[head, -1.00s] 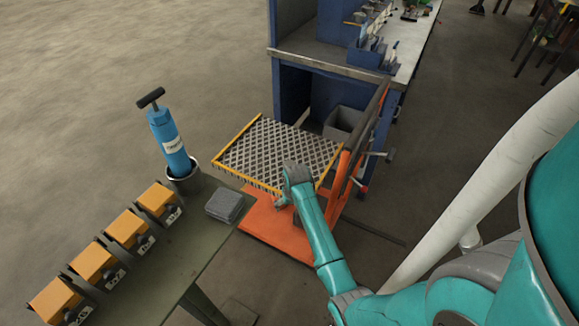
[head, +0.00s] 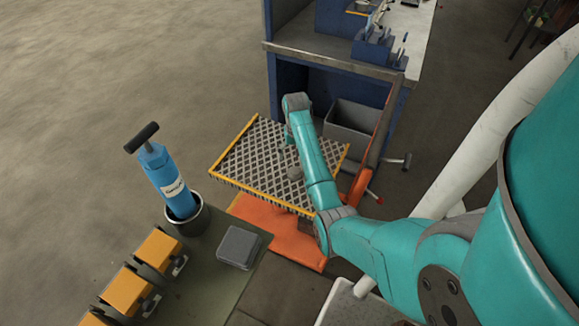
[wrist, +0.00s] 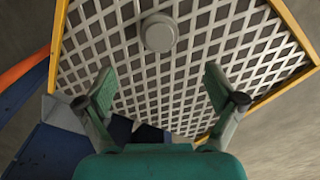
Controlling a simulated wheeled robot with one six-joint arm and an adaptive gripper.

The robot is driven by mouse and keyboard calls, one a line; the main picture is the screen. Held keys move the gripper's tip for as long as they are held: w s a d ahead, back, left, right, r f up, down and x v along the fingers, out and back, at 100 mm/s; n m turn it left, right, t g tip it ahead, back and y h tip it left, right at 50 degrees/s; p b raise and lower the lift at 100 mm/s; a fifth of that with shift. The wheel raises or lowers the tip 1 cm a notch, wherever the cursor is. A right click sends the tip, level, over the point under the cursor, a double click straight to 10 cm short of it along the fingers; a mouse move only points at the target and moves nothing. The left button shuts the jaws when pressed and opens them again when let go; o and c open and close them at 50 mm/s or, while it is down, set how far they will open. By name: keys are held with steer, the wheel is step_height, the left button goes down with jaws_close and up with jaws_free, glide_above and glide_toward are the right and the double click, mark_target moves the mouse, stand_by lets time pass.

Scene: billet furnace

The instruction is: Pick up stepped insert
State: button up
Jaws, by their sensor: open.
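The stepped insert (wrist: 159,32) is a small round grey piece with a raised, narrower top. It lies on the grated lift platform, ahead of my fingertips in the wrist view. In the head view the insert (head: 294,173) shows beside my forearm. My gripper (wrist: 158,85) is open and empty above the grating, its two fingers spread wide and apart from the insert. In the head view my arm reaches over the platform and mostly hides the gripper.
The grated platform (head: 247,160) has yellow edges and an orange base (head: 280,232). A blue workbench (head: 290,78) and a grey bin (head: 350,128) stand behind it. A table at front left holds a blue pump (head: 168,180), a grey block (head: 238,247) and yellow blocks (head: 157,255).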

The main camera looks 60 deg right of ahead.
mark_target(295, 170)
step_height(295, 170, down, 10)
steer(key=shift+f, duration=0.25)
stand_by(0.4)
steer(key=c, duration=1.5)
steer(key=shift+d, duration=0.1)
jaws_close()
steer(key=shift+r, duration=0.15)
